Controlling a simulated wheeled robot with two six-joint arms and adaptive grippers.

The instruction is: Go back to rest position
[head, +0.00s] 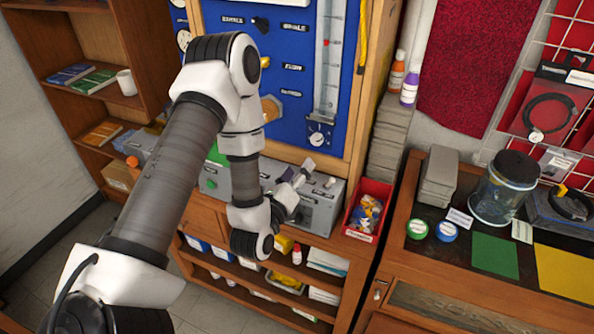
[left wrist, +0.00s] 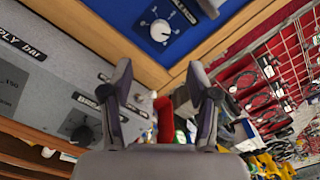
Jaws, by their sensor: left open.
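My left gripper (head: 299,174) is in front of the grey bench box (head: 320,208), below the blue panel (head: 290,75). In the left wrist view its two fingers stand apart with nothing held between them (left wrist: 163,88). Beyond them are a grey box face with labels and knobs (left wrist: 50,75) and a round white dial (left wrist: 160,30) on the blue panel. My left arm reaches in from the lower left across the view. My right gripper is in neither view.
A red bin (head: 368,208) with small parts stands right of the grey box. A dark worktop with a glass jar (head: 503,188) is at the right. A wooden shelf (head: 105,62) holds books and a mug at the left. Open shelves with small items lie below the bench.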

